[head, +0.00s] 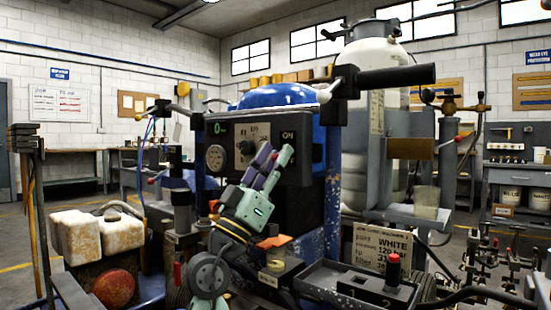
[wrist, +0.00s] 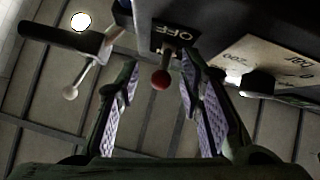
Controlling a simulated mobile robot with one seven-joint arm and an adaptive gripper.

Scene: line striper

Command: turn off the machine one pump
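The striper's black control panel (head: 222,178) faces me in the head view, with an ON label (head: 288,135) at its upper right. In the wrist view a toggle lever with a red ball tip (wrist: 160,80) sticks out beside an OFF label (wrist: 172,36). My gripper (head: 278,156) is raised in front of the panel's right side, below the ON label. In the wrist view its two purple-padded fingers are apart, with the red ball between them. I see gaps at both sides of the ball. The fingers largely hide the lever in the head view.
A black handlebar (head: 398,76) extends above right. A box marked 1 and 2 (head: 352,287) with a red-topped lever (head: 393,262) is below right. A white sign (head: 385,243) stands behind it.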

